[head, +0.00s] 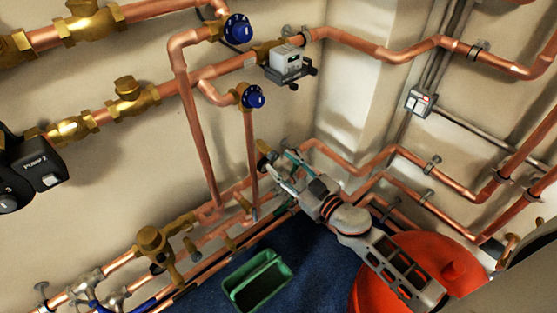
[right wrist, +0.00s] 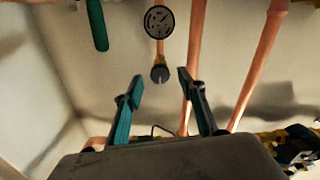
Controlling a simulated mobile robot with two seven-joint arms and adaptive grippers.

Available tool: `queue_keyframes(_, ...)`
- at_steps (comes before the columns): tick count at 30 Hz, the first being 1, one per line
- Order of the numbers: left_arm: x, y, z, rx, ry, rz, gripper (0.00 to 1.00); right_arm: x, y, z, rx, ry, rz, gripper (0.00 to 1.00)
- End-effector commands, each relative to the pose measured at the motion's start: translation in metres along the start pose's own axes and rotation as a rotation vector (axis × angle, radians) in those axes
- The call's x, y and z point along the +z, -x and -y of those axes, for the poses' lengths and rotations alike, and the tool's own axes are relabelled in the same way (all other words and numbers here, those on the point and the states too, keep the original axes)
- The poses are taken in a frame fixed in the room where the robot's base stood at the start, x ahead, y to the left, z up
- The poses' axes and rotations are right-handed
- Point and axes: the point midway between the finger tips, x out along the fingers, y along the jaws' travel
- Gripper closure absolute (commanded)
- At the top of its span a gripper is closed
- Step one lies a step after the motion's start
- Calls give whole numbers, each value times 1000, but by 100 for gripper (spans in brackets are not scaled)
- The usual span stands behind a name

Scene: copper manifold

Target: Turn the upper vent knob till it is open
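Two blue round knobs sit on the copper pipes in the head view, the upper blue knob (head: 238,28) and a lower blue knob (head: 253,97). I cannot tell for sure which knob is the upper vent knob. My right gripper (head: 281,168) is below both, near a brass fitting (head: 263,148) at the wall. In the right wrist view its teal fingers (right wrist: 161,88) stand apart with nothing between them. A dark knob with a pale line (right wrist: 160,73) hangs beyond the fingertips, apart from them, under a round dark disc (right wrist: 158,22). My left gripper is not in view.
Copper pipes (head: 195,130) run along both walls. A grey meter (head: 285,62) sits right of the blue knobs. A black pump (head: 32,165) is at the left. A green tray (head: 285,270) and a red tub (head: 410,250) stand below. A green handle (right wrist: 97,25) shows in the wrist view.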

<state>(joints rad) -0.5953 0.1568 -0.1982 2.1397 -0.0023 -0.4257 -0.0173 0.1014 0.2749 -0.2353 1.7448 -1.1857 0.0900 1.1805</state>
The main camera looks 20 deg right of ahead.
Motion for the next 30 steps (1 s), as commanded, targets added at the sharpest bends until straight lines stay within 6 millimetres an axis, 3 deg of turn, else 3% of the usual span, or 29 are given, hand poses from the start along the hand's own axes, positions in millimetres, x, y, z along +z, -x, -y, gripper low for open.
queue_keyframes(6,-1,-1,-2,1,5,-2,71,1,-20,0,0,-1,1,60)
queue_keyframes(15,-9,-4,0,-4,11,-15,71,0,-22,1,-1,-1,1,60)
queue_keyframes(20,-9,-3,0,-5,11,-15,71,1,-22,1,0,-1,1,99)
queue_keyframes(30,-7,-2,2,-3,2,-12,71,0,-22,0,0,22,0,98)
